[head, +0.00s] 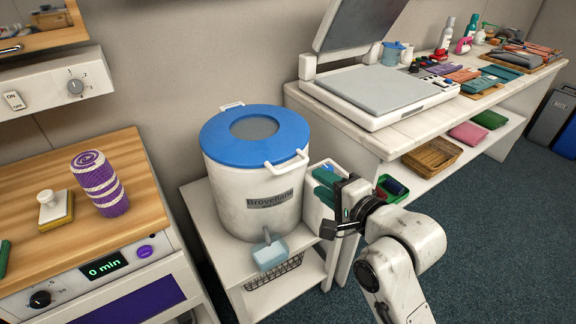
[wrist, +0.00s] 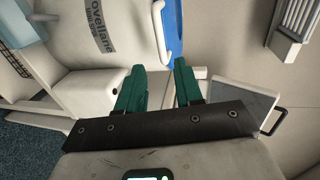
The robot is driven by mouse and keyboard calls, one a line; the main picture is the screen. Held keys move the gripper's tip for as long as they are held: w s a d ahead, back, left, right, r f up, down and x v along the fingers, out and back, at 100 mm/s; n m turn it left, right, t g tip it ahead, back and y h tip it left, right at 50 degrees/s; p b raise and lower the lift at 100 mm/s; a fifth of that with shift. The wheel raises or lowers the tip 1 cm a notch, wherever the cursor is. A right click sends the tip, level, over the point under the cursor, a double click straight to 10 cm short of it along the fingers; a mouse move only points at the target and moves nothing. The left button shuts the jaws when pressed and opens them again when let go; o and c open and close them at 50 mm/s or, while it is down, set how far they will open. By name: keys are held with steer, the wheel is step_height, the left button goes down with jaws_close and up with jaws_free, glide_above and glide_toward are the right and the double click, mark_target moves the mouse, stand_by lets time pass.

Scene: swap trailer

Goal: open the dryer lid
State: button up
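The dryer is a white drum (head: 250,205) with a grey name plate, standing on a low white stand. Its blue lid (head: 215,136) with a round grey window lies flat and shut on top. A white handle (head: 286,163) juts from the lid's near right edge; another is at the back. In the wrist view the blue lid edge (wrist: 175,32) and white handle (wrist: 158,35) show at top centre, ahead of the fingertips. My gripper (head: 324,186) is to the right of the drum, below lid height. Its green fingers (wrist: 160,72) are apart with nothing between them.
A light-blue tub (head: 270,254) sits under the drum's spout. A white box (head: 312,198) is beside the drum, close to my gripper. A worktable (head: 400,133) with an opened heat press (head: 375,95) stands right. A wooden-topped cabinet (head: 60,215) stands left.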

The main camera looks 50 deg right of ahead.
mark_target(297, 167)
steer(key=x, duration=1)
steer(key=shift+w+d, duration=0.2)
steer(key=shift+w, duration=0.15)
steer(key=shift+c, duration=0.4)
jaws_close()
